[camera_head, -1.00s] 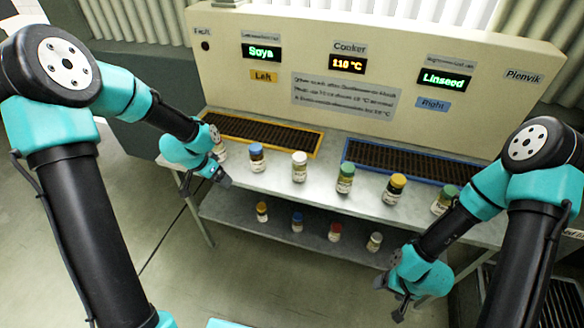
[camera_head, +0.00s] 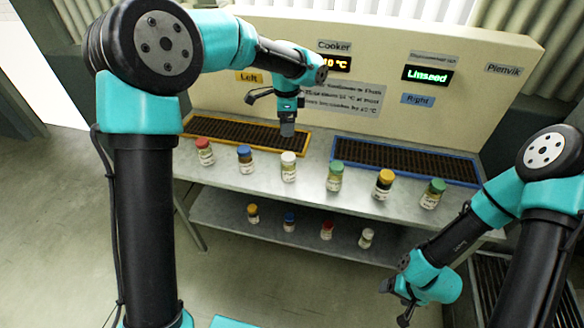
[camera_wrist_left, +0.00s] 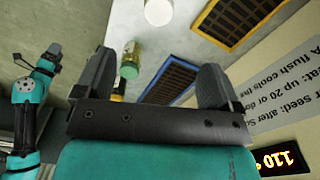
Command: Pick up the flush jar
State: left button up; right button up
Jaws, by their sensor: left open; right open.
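On the upper shelf stand several jars: red-lidded (camera_head: 205,154), blue-lidded (camera_head: 245,160), white-lidded (camera_head: 289,167), green-lidded (camera_head: 335,177), yellow-lidded (camera_head: 384,186) and another green-lidded (camera_head: 432,195). Their labels are too small to read, so I cannot tell which is the flush jar. My left gripper (camera_head: 288,130) is open and empty, pointing down above and behind the white-lidded jar. In the left wrist view, the white lid (camera_wrist_left: 158,12) is at the top edge and a green lid (camera_wrist_left: 129,70) shows between the fingers. My right gripper (camera_head: 395,300) is open and empty at lower right.
A lower shelf (camera_head: 270,225) holds smaller jars with yellow (camera_head: 252,214), blue (camera_head: 289,222), red (camera_head: 327,230) and white (camera_head: 366,238) lids. Behind the upper jars lie a yellow-framed grate (camera_head: 225,132) and a blue-framed grate (camera_head: 400,160). The cooker panel (camera_head: 440,110) rises behind.

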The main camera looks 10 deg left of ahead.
aim_at(288, 157)
pick_arm(q)
notch_tip(288, 157, down, 12)
jog(key=shift+f, duration=0.15)
dwell(0.6)
jog(key=shift+d+f, duration=0.15)
jog(key=shift+f, duration=2.45)
jog(key=c, duration=1.2)
